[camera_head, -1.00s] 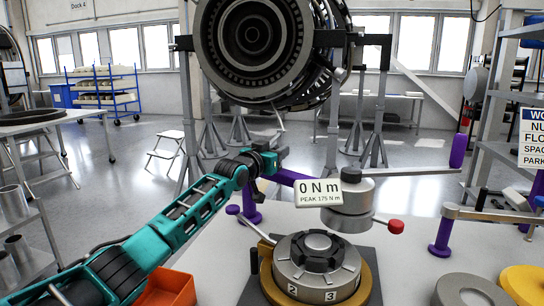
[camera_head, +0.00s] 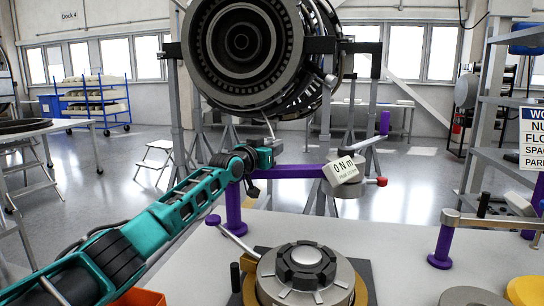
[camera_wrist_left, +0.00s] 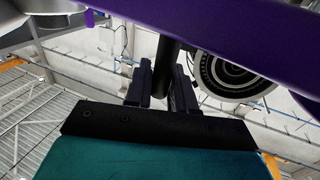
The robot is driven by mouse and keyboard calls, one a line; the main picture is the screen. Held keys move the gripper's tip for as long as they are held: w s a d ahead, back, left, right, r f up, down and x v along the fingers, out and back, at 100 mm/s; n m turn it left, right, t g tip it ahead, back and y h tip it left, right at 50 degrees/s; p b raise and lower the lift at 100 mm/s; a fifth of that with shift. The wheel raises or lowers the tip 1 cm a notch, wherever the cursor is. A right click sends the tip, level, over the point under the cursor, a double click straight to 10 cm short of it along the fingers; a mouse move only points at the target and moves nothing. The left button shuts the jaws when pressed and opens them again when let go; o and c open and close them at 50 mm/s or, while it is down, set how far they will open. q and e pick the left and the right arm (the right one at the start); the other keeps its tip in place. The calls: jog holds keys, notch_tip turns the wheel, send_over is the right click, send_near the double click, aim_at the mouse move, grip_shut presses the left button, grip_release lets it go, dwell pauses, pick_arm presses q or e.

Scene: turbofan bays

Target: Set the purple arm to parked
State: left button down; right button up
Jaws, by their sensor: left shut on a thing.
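The purple arm (camera_head: 290,172) runs level from a purple post (camera_head: 233,208) to the right. Its far end carries a white readout box (camera_head: 343,169) marked "0 N m" and a grey head with a red knob (camera_head: 381,181). My left gripper (camera_head: 262,158) is at the arm near the post. In the left wrist view my gripper (camera_wrist_left: 162,88) is shut around a dark upright rod (camera_wrist_left: 167,62), with the purple arm (camera_wrist_left: 230,35) crossing close by. The head now hangs behind the round dial fixture (camera_head: 305,270), not above it. No "parked" mark is readable. My right gripper is out of view.
A grey lever with a purple knob (camera_head: 212,220) stands beside the dial fixture. Another purple post (camera_head: 442,245) with a grey bar is at the right, near round discs. A large engine (camera_head: 245,50) hangs behind. The white bench (camera_head: 400,240) is bare between dial and right post.

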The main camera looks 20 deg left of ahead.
pick_arm(q)
jog(key=shift+w+a, duration=0.2)
jog(key=shift+a, duration=0.05)
dwell(0.3)
jog(key=c, duration=1.1)
grip_release()
jog(key=shift+s+a, duration=0.1)
jog(key=shift+s, duration=0.85)
jog(key=s+a, duration=0.1)
jog(key=s, duration=1)
jog(key=shift+a, duration=0.25)
